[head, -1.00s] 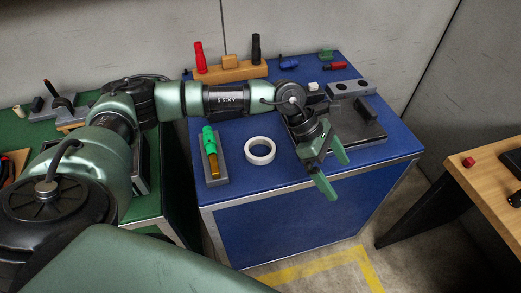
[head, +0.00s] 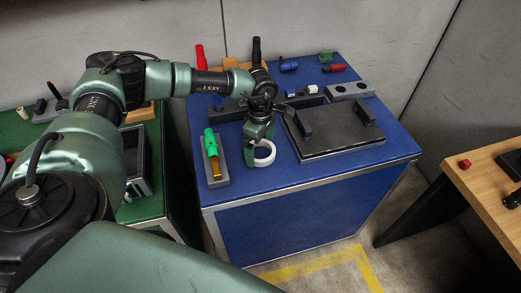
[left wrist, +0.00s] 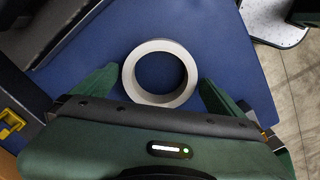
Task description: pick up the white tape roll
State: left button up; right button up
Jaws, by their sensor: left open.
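The white tape roll (head: 265,154) lies flat on the blue table top (head: 240,187), partly hidden by my left gripper in the head view. In the left wrist view the whole white ring (left wrist: 160,72) shows. My left gripper (head: 260,160) points down over the tape roll. In the left wrist view its two green fingers (left wrist: 157,92) are apart, one on each side of the ring, with nothing held. I cannot tell whether the fingertips are level with the roll or above it. My right gripper is not in view.
Left of the roll, a grey holder (head: 221,178) carries a green and amber tool (head: 211,146). To the right is a dark tray (head: 335,151) with upright blocks. Grey blocks (head: 350,91) and small parts stand behind. The table's front strip is clear.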

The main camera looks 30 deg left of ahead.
pick_arm(q)
jog(key=shift+f, duration=0.2)
jog(key=c, duration=1.3)
jog(key=shift+r, duration=0.15)
